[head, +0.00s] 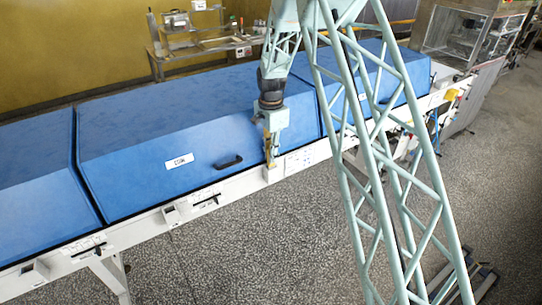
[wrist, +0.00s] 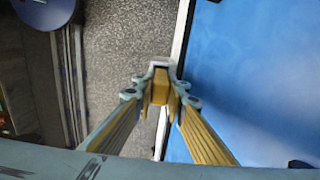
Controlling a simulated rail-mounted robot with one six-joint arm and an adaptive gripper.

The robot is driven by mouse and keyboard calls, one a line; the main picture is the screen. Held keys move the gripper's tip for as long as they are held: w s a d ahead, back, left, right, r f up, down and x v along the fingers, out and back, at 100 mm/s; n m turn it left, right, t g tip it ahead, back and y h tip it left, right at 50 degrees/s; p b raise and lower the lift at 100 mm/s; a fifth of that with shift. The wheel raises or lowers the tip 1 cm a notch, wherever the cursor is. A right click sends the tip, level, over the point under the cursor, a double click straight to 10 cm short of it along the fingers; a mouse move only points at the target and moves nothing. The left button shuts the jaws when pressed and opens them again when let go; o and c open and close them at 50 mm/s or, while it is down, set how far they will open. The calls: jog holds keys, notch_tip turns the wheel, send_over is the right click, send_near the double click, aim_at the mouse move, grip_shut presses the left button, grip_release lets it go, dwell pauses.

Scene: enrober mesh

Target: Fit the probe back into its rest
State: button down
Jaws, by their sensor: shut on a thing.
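My gripper (head: 270,150) points down at the white front rail, beside the blue hood. In the wrist view my gripper (wrist: 160,97) has its two yellow-lined fingers closed around a yellow block-like piece, which I take as the probe (wrist: 160,80). A pale bracket (wrist: 161,64), likely the rest, shows right at the far end of the yellow piece. In the head view a small pale block, likely the same rest (head: 271,174), sits on the rail directly below the fingertips. The fingers hide most of the probe; I cannot tell whether it is seated.
The blue hood (head: 200,140) with a black handle (head: 229,162) lies close to my gripper. The white rail (head: 130,232) carries several small fittings. A bench (head: 205,45) stands behind, against the yellow wall. The speckled floor (head: 250,250) in front is clear.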

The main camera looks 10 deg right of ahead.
jog(key=shift+f, duration=0.15)
jog(key=c, duration=2.6)
grip_release()
jog(key=shift+r, duration=0.2)
notch_tip(320, 180, up, 11)
jog(key=shift+f, duration=0.1)
jog(key=shift+r, duration=0.55)
